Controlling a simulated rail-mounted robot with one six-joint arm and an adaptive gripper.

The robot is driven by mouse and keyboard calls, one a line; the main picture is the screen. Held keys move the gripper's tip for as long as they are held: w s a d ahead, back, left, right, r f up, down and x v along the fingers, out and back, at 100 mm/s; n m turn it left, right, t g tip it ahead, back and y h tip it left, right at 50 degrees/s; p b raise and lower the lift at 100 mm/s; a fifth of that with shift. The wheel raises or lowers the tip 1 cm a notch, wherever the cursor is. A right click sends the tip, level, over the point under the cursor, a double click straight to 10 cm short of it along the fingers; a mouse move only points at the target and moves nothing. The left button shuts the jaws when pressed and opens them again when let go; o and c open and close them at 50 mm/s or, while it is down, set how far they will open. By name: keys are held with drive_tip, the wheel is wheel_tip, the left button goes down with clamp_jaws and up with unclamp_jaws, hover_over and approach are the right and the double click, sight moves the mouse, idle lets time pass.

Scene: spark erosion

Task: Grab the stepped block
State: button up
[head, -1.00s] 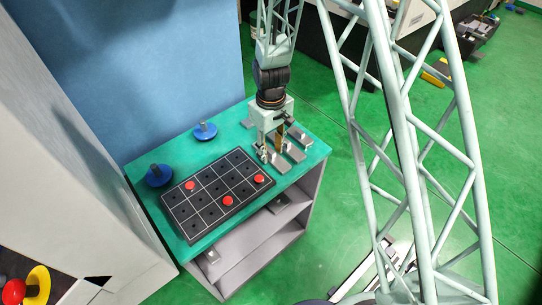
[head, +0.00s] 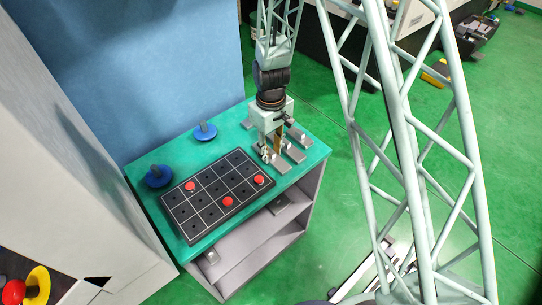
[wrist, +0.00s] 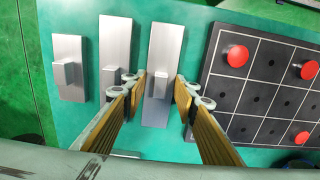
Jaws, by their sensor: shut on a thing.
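In the wrist view, three grey metal stepped blocks lie side by side on the teal tabletop (wrist: 75,130). Each is a flat plate with a raised post. My gripper (wrist: 160,82) is shut on the post of the right one, the stepped block (wrist: 159,112), with a finger at either side. That block lies flat among its neighbours, the middle block (wrist: 115,45) and the left block (wrist: 68,75). In the head view, my gripper (head: 271,155) points down at the table's right part, and its fingers partly hide the blocks.
A black gridded board (head: 218,192) with red round pieces lies close beside the held block. Two blue round-based pieces stand behind it, one at the back (head: 205,131) and one at left (head: 159,176). A blue wall (head: 160,80) rises behind the table.

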sight(271, 151)
drive_tip(key=shift+r, duration=0.1)
drive_tip(key=shift+r, duration=4.9)
